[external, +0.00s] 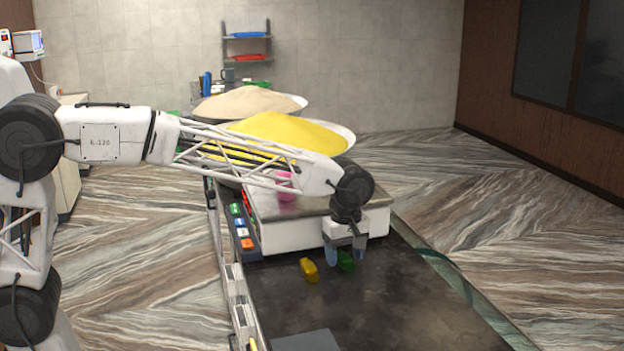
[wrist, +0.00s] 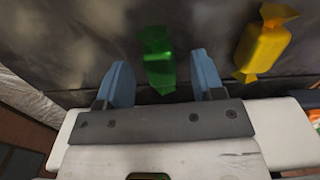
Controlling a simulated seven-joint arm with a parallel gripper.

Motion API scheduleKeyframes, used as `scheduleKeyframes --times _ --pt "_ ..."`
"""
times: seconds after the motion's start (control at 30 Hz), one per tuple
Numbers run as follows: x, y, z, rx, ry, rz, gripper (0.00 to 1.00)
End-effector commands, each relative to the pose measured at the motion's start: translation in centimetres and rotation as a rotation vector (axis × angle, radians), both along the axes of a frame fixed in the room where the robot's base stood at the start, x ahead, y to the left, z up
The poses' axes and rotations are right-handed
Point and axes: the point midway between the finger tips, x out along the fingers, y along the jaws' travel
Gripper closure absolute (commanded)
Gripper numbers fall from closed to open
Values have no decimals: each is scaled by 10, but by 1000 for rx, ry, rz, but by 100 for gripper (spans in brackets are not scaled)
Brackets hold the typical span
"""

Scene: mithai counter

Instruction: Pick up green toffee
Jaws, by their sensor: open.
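The green toffee (external: 346,261) lies on the dark counter (external: 380,300), just by my gripper's fingers. In the wrist view the green toffee (wrist: 158,58) lies ahead of and between the two blue fingertips, with its near end reaching in between them. My gripper (external: 346,256) is open, pointing down close above the counter, and holds nothing. In the wrist view my gripper (wrist: 162,75) shows a clear gap on both sides of the toffee. I cannot tell the exact height of the fingertips above the counter.
A yellow toffee (external: 309,270) lies close to the left of the green one; in the wrist view the yellow toffee (wrist: 264,42) is at right. A white scale-like box (external: 290,233) stands just behind my gripper. The counter toward the front right is clear.

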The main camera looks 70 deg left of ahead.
Motion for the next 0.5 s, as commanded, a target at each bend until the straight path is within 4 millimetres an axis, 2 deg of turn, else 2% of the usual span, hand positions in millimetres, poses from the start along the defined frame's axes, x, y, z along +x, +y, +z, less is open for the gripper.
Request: scheduleKeyframes --times 0.13,0.5 --pt "0 0 -8 0 0 0 38" --pt "0 0 -8 0 0 0 38"
